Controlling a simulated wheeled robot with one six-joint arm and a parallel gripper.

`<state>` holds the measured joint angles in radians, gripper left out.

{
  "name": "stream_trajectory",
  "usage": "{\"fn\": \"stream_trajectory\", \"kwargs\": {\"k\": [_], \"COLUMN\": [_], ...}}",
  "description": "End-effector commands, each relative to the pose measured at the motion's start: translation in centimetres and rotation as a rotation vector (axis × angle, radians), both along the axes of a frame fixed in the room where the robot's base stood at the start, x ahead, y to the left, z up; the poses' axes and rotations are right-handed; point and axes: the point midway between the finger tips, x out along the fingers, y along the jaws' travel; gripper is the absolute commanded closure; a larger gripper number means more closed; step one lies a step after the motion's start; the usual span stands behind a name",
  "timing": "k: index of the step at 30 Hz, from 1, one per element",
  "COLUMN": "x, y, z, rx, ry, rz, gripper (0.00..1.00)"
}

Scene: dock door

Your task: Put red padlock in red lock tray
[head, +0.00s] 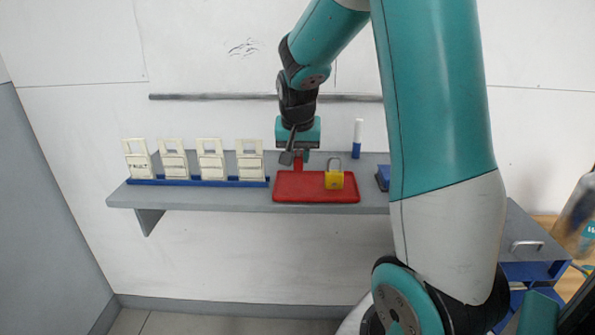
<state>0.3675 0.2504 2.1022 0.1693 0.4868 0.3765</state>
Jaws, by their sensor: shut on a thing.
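The red lock tray (285,188) lies on the grey shelf, right of its middle. A yellow padlock (334,180) stands in the tray's right half. My gripper (298,157) points down over the tray's back left part. It is shut on the red padlock (298,163), of which only a small red part shows between the fingers. I cannot tell whether the red padlock touches the tray, as red overlaps red there.
Several cream tags (173,160) stand in a blue rack (200,182) left of the tray. A white and blue marker (357,138) stands behind the tray at the right. A blue object (383,177) is partly hidden by my arm. The shelf (235,198) has a narrow free front strip.

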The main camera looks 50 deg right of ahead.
Motion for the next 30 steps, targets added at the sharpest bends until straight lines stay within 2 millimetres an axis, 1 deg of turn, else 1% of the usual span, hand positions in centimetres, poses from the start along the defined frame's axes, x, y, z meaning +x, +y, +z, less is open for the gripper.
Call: {"fn": "stream_trajectory", "kwargs": {"k": [2, 6, 10, 22, 23, 24, 25, 26, 30], "x": [0.0, 0.0, 0.0, 0.1, 0.1, 0.1, 0.1, 0.1, 0.1], "y": [0.1, 0.2, 0.2, 0.2, 0.2, 0.2, 0.2, 0.2, 0.2], "z": [-0.6, -2.8, -4.3, -4.9, -4.8, -4.8, -4.8, -4.8, -4.7], "rx": [0.001, 0.002, 0.001, 0.0, 0.001, 0.001, 0.001, 0.001, 0.001], "ry": [0.001, 0.004, 0.002, -0.001, -0.001, -0.001, -0.001, -0.001, -0.001], "rz": [0.001, 0.003, 0.004, 0.003, 0.003, 0.003, 0.003, 0.003, 0.003], "gripper": [1.0, 1.0, 1.0, 1.0, 0.68, 0.59, 0.52, 0.5, 0.5]}}
